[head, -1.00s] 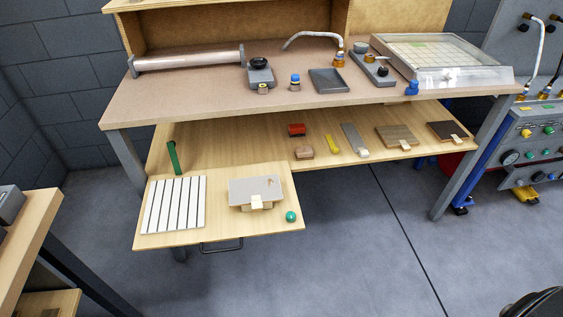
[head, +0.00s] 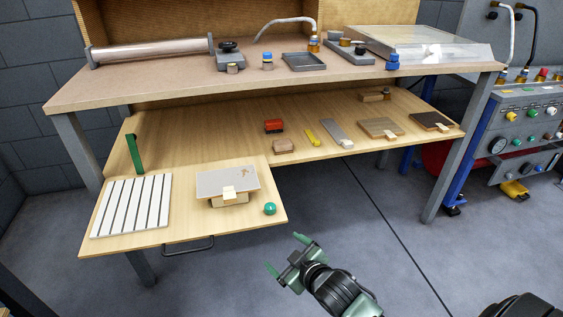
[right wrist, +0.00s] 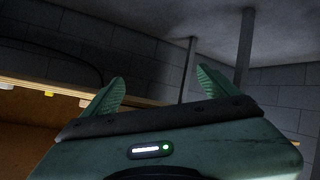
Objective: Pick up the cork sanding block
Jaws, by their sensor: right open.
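A small brown block (head: 283,147), which looks like the cork sanding block, lies on the lower wooden shelf (head: 225,133) in the head view. It sits just in front of a red block (head: 273,126). My right gripper (head: 286,254) is open and empty, over the floor in front of the shelf and well short of the brown block. In the right wrist view its two green fingers (right wrist: 160,80) stand apart with nothing between them. The brown block cannot be made out there. My left gripper is not in view.
Right of the brown block lie a yellow item (head: 312,138), a grey plate (head: 337,132) and wooden boards. A pull-out board (head: 170,235) holds a slatted white panel (head: 131,206), a grey sheet (head: 227,180) and a green ball (head: 269,208). The worktop (head: 150,85) overhangs the shelf.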

